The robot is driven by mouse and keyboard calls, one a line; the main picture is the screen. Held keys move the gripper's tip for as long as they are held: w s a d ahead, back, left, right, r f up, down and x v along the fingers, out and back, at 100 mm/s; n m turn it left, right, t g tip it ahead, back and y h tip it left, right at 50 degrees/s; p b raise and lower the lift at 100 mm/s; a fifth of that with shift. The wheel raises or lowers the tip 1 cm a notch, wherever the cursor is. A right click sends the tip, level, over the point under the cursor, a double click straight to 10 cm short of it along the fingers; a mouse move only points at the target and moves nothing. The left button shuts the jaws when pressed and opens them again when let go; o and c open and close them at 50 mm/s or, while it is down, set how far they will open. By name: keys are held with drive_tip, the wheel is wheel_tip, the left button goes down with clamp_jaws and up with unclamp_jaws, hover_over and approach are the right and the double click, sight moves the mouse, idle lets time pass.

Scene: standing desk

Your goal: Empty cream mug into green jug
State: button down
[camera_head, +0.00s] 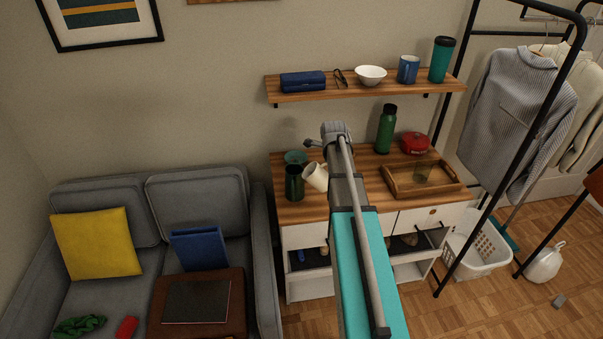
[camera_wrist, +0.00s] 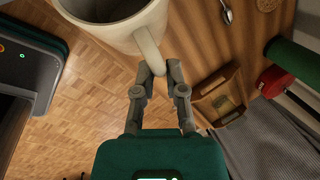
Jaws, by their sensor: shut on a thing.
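The cream mug (camera_head: 317,177) is held by its handle and leans left, with its rim close to the top of the dark green jug (camera_head: 293,184) on the dresser's left part. In the wrist view the mug (camera_wrist: 120,32) fills the upper left, with its handle between the fingertips of my gripper (camera_wrist: 160,70), which is shut on it. The jug stands upright. The fingers are hidden behind my arm in the head view. I cannot see what is inside the mug or jug, nor any stream between them.
A teal vessel (camera_head: 296,157) stands behind the jug. A wooden tray (camera_head: 399,192) with a glass, a green bottle (camera_head: 386,129) and a red pot (camera_head: 414,144) occupy the right of the dresser (camera_head: 300,213). A shelf (camera_head: 345,92) hangs above; a grey sofa (camera_head: 258,230) is left.

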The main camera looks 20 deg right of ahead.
drive_tip(key=s+f+n+t+y+b, duration=0.2)
drive_tip(key=f+y+b, duration=0.4)
drive_tip(key=y+b, duration=0.3)
drive_tip(key=shift+s+d+f+t+b, duration=0.25)
drive_tip(key=shift+s+f+t+b, duration=0.1)
drive_tip(key=shift+s+b, duration=0.4)
idle(0.4)
drive_tip(key=shift+r, duration=0.15)
idle(0.4)
wheel_tip(320, 180, up, 9)
drive_tip(key=p, duration=0.9)
drive_tip(key=shift+s+a, duration=0.1)
drive_tip(key=shift+s, duration=0.1)
idle(0.5)
